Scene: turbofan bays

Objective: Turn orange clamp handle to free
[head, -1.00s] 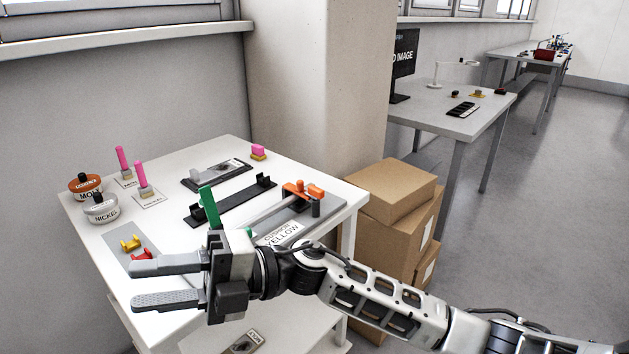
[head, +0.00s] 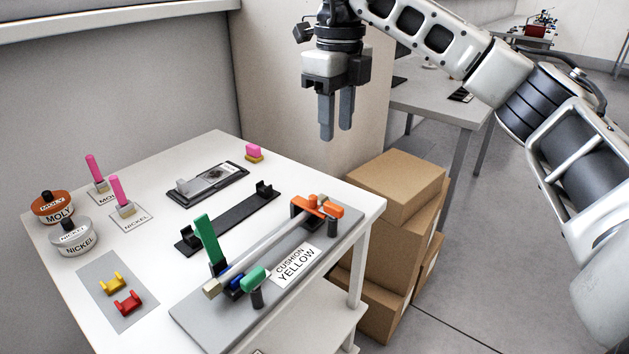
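The orange clamp handle (head: 318,206) is at the far right end of the grey fixture plate (head: 190,313) on the white table, on top of a dark post. A metal rod (head: 253,250) runs from it towards a green upright lever (head: 207,240) and a green-handled clamp (head: 252,279) at the near end. My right gripper (head: 337,132) points down, above and behind the orange handle, clear of it. Its two fingers are a little apart with nothing between them. My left gripper is out of view.
A label reading cushion yellow (head: 295,265) lies on the plate. Black holders (head: 228,219), pink-handled brushes (head: 118,193), moly (head: 52,207) and nickel (head: 73,237) jars, and yellow and red clips (head: 127,302) occupy the table. Cardboard boxes (head: 395,180) stand right of it.

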